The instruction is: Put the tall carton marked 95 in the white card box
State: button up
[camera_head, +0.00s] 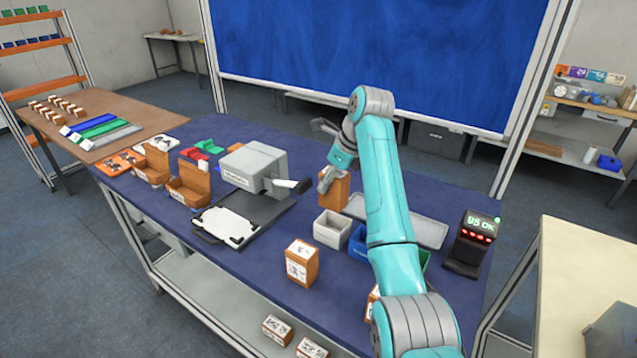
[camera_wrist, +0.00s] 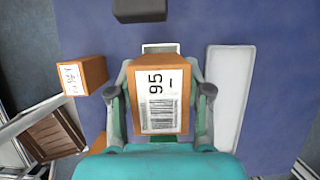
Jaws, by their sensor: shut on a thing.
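The tall carton marked 95 (camera_wrist: 160,95) is brown with a white label bearing a barcode. My gripper (camera_wrist: 160,103) is shut on it, with one finger on each side. In the head view the carton (camera_head: 336,191) hangs below my wrist, behind the white card box (camera_head: 328,236). My gripper also shows there (camera_head: 327,179), partly covering the carton. The white card box stands upright on the blue table, its top open. In the wrist view only a rim of the white box (camera_wrist: 160,46) shows behind the carton; the rest is hidden.
A blue box (camera_head: 357,247) stands right beside the white one. A long pale tray (camera_head: 425,232) lies behind them. A brown carton (camera_head: 301,263) stands in front. The grey machine (camera_head: 252,166) is at the left. A scanner display (camera_head: 474,240) at the right reads 95 OK.

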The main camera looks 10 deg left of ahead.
aim_at(330, 207)
jog(key=shift+f, duration=4.55)
jog(key=o, duration=1.1)
jog(key=shift+r, duration=0.15)
jog(key=shift+r, duration=2.95)
